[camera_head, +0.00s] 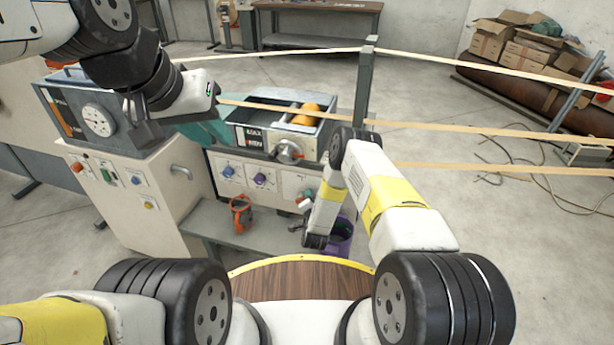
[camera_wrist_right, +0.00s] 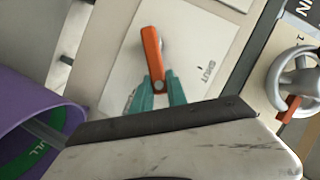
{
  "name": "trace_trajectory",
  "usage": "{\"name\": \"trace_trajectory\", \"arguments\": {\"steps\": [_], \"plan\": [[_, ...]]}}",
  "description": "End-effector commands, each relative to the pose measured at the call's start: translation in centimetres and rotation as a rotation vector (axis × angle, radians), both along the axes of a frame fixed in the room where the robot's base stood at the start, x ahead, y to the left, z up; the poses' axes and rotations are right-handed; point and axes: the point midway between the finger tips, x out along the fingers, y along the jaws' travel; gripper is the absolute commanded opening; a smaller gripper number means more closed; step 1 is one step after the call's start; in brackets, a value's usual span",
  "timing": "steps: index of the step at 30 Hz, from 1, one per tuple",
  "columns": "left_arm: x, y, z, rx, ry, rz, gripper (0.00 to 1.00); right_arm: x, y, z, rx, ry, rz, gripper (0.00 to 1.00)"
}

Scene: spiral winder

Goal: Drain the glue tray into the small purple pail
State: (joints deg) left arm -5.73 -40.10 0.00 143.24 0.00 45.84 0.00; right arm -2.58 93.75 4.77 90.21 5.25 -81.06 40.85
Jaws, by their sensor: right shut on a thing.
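The glue tray (camera_head: 279,112) is the open grey trough on top of the machine, with an orange roller (camera_head: 306,114) in it. The small purple pail (camera_head: 346,228) stands low beside the machine, partly hidden by my right arm. In the right wrist view the pail (camera_wrist_right: 22,112) shows a green band inside, and a clear pipe reaches its mouth. My right gripper (camera_wrist_right: 155,88) has its teal fingers closed on an orange valve lever (camera_wrist_right: 152,55), on a pale plate marked SHUT.
A handwheel (camera_head: 288,151) sits on the machine's front; it also shows in the right wrist view (camera_wrist_right: 296,78). An orange object (camera_head: 240,212) stands on the low grey bench (camera_head: 205,222). Pale strips (camera_head: 460,128) stretch across to the right.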

Motion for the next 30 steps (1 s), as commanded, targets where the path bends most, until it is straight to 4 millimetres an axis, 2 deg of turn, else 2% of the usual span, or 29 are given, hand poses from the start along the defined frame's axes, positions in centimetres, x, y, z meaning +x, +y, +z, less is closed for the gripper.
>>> {"name": "trace_trajectory", "arguments": {"steps": [6, 15, 30], "plan": [[0.0, 0.0, 0.0, 0.000, 0.000, 0.000, 0.24, -0.4, -0.6, -1.3, 0.173, -0.051, -0.003, 0.00], [0.0, 0.0, 0.0, 0.000, 0.000, 0.000, 0.24, -0.5, -1.0, -2.2, 0.333, -0.104, -0.002, 0.00], [0.0, 0.0, 0.0, 0.000, 0.000, 0.000, 0.24, -0.5, -1.0, -2.6, 0.399, -0.126, 0.000, 0.00]]}}
